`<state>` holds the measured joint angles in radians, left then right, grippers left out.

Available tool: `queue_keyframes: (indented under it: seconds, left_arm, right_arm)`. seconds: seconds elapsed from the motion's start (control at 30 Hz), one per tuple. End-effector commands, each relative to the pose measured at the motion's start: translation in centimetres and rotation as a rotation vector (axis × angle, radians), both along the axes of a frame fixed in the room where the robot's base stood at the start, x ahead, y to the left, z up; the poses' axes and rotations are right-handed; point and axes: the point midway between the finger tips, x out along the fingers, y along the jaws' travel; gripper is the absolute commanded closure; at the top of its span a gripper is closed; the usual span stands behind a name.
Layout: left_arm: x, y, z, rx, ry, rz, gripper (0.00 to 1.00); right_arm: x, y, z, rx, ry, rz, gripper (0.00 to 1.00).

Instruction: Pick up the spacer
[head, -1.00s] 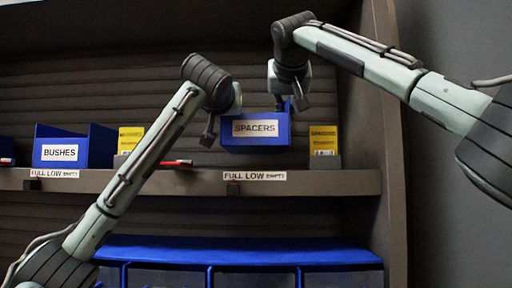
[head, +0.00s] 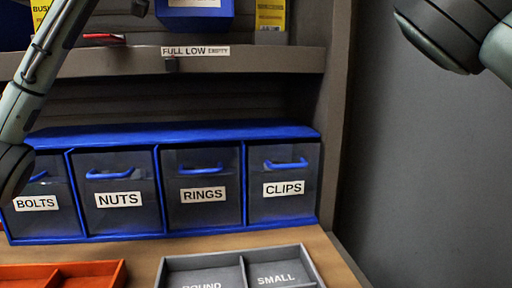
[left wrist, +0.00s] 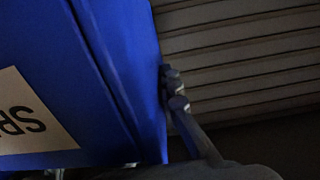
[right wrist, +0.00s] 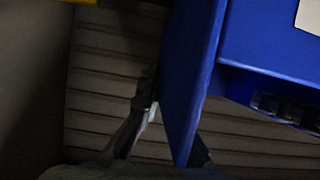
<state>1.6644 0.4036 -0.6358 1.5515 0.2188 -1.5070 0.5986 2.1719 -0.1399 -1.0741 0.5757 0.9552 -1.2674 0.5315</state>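No loose spacer can be made out. The blue bin labelled SPACERS (head: 195,22) is cut off by the top edge of the head view. Its blue side fills much of the left wrist view (left wrist: 110,70). My left gripper has a dark finger against the bin's side; its other finger is largely hidden, so its opening is unclear. In the right wrist view, my right gripper (right wrist: 170,130) has one finger on each side of the bin's blue wall (right wrist: 190,80) and appears closed on it.
The brown shelf (head: 290,60) runs below the bin, with a yellow box (head: 270,14) at right. Below stand blue-framed drawers BOLTS, NUTS, RINGS and CLIPS (head: 283,185). A grey divided tray (head: 215,258) and an orange tray (head: 95,268) lie on the wooden top.

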Motion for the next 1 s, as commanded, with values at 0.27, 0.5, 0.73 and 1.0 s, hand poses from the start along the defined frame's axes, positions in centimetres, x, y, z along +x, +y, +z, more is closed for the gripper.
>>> queue_keyframes:
  seconds: [0.27,0.5,0.73,1.0]
  left_arm:
    - [0.0,0.1,-0.1,-0.001,0.000,0.002,1.00]
    - [0.0,0.1,-1.1,-0.001,0.000,0.002,1.00]
    - [0.0,0.1,-2.9,-0.001,0.000,0.002,1.00]
    - [0.0,0.1,-5.1,-0.001,0.000,0.003,1.00]
  right_arm:
    - [0.0,-0.1,-0.1,0.000,-0.001,-0.002,1.00]
    - [0.0,-0.1,-1.1,0.000,-0.001,-0.002,1.00]
    - [0.1,-0.1,-2.9,0.000,-0.001,-0.002,1.00]
    - [0.1,-0.1,-5.1,0.000,-0.001,-0.003,1.00]
